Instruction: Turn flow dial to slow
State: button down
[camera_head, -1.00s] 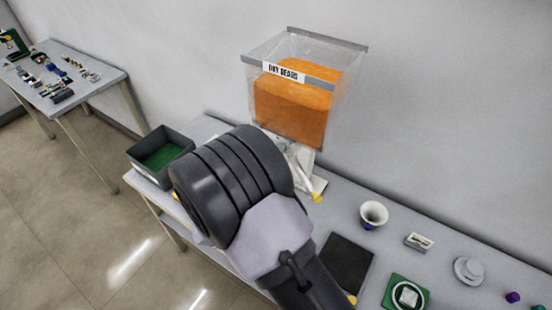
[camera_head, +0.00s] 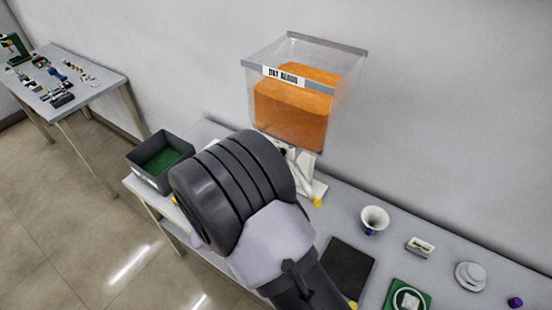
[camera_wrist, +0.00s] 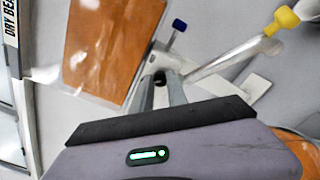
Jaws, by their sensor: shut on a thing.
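The clear bin of the dispenser (camera_head: 292,115), labelled DRY BEADS and filled with orange, stands against the wall on a white base. The bin also shows at the upper left of the wrist view (camera_wrist: 112,45). My gripper (camera_wrist: 160,80) reaches in under the bin, shut on a small dark part that looks like the flow dial (camera_wrist: 159,75). The fingers cover most of it, and its setting cannot be read. A clear tube with a yellow end (camera_wrist: 285,18) slants up to the right beside the fingers. My arm hides the gripper in the head view.
A blue knob (camera_wrist: 179,25) on a thin stem is near the fingers. A grey bin with a green floor (camera_head: 160,158) is left of my arm. A white funnel (camera_head: 374,219), a dark pad (camera_head: 346,267) and small parts lie to the right.

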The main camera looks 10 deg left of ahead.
jog(key=shift+n, duration=0.6)
jog(key=c, duration=1.3)
grip_release()
jog(key=p+v, duration=0.1)
jog(key=v, duration=1.6)
jog(key=shift+s+p, duration=0.2)
jog(key=shift+p, duration=0.2)
jog(key=shift+a, duration=0.1)
